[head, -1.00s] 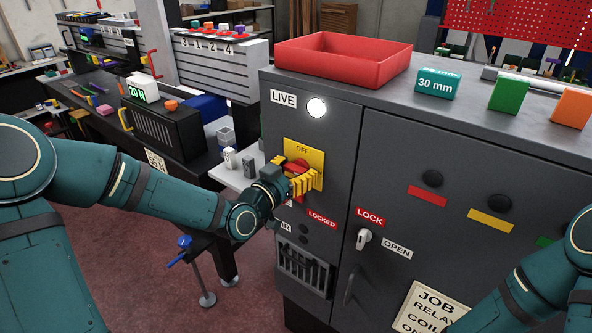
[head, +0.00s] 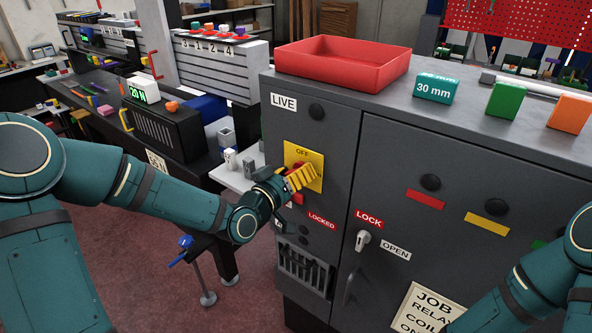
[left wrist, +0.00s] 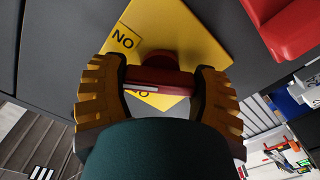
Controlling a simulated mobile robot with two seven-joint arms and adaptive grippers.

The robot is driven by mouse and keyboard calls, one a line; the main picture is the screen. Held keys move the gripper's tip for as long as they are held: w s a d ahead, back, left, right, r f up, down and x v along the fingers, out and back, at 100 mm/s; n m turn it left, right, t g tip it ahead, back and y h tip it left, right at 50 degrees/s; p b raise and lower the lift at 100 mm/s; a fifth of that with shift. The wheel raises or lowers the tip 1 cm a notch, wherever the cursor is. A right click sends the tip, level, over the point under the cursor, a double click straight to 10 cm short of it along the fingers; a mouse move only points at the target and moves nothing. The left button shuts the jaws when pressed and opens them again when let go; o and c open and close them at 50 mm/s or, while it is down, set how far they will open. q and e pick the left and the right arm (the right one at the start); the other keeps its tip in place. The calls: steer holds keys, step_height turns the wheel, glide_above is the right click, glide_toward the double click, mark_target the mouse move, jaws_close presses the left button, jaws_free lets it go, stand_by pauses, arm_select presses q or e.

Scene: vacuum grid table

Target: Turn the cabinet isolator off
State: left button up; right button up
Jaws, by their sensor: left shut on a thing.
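The cabinet isolator is a red rotary handle (left wrist: 160,78) on a yellow plate (head: 316,163) on the grey cabinet's front. The plate reads OFF at its top in the head view, and an ON label shows in the left wrist view. My left gripper (head: 299,178), with yellow ribbed fingers, is shut on the red handle; the left wrist view shows a finger on each side of it. The fingers hide most of the handle in the head view. The lamp (head: 316,112) beside the LIVE label (head: 284,101) is dark. My right gripper is out of view.
A lock lever (head: 362,240) sits lower on the cabinet between the LOCK and OPEN labels. A red tray (head: 342,72) and several coloured blocks stand on the cabinet top. A small shelf with grey and white parts lies left of my left gripper.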

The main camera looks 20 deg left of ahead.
arm_select(q)
steer(key=n+p, duration=0.2)
steer(key=n, duration=0.4)
steer(key=shift+n, duration=0.3)
steer(key=n+p, duration=0.2)
steer(key=n, duration=0.1)
steer(key=shift+n, duration=0.3)
steer(key=shift+n+p, duration=0.3)
steer(key=shift+n, duration=0.3)
steer(key=shift+f, duration=0.1)
steer(key=o, duration=1.2)
steer(key=v, duration=0.7)
steer(key=shift+s+a, duration=0.1)
steer(key=shift+s, duration=0.2)
